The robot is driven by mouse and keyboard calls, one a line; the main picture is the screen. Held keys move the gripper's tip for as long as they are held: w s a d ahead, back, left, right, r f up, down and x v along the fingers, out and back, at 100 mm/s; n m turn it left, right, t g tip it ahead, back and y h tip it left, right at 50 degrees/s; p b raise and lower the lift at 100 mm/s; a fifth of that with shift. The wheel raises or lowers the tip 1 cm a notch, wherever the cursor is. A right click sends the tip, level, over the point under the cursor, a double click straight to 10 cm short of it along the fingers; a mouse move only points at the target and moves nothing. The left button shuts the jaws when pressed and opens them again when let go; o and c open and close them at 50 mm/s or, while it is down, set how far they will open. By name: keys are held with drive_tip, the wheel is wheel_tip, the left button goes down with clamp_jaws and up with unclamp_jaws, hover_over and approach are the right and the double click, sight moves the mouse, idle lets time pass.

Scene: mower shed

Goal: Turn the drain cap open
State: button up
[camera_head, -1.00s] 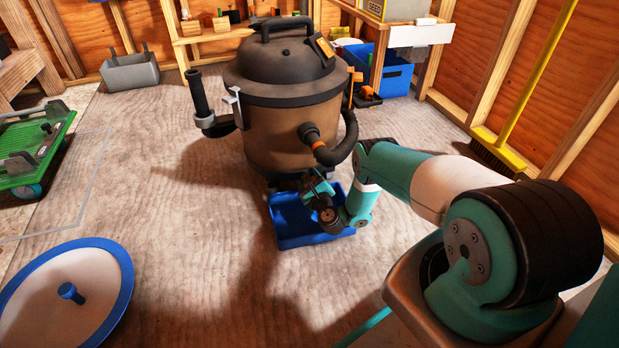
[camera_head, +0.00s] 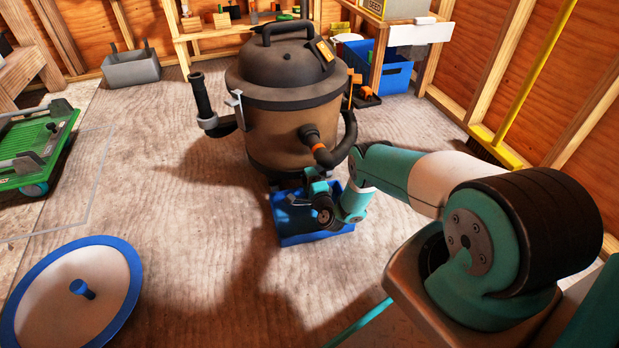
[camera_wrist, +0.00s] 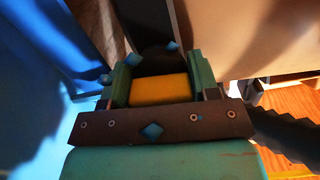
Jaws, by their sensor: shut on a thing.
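A big brown shop vacuum (camera_head: 285,128) with a dark lid stands upright on the floor. A blue tray (camera_head: 291,240) sits on the floor at its foot. My gripper (camera_head: 312,178) is low at the front of the vacuum's base, above the tray. In the wrist view, the teal fingers of my gripper (camera_wrist: 162,78) are closed on a yellow block-like part, which I take to be the drain cap (camera_wrist: 160,90). A dark part shows just behind it. In the head view my wrist and arm hide the cap, so its turn angle cannot be told.
A dark hose (camera_head: 342,145) curves down the vacuum's right front, close to my arm. A round white lid with a blue rim (camera_head: 127,262) lies at front left. A green cart (camera_head: 45,150) stands at left, and a yellow broom (camera_head: 535,75) leans at right. The floor left of the tray is clear.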

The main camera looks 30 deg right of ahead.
drive_tip(key=shift+s+n, duration=0.1)
drive_tip(key=shift+n, duration=0.5)
drive_tip(key=o, duration=0.9)
drive_tip(key=shift+d, duration=0.1)
drive_tip(key=shift+s+r+p, duration=0.15)
drive_tip(key=shift+s+p, duration=0.2)
drive_tip(key=shift+p, duration=0.55)
drive_tip(key=shift+p+v, duration=3)
drive_tip(key=shift+v, duration=0.4)
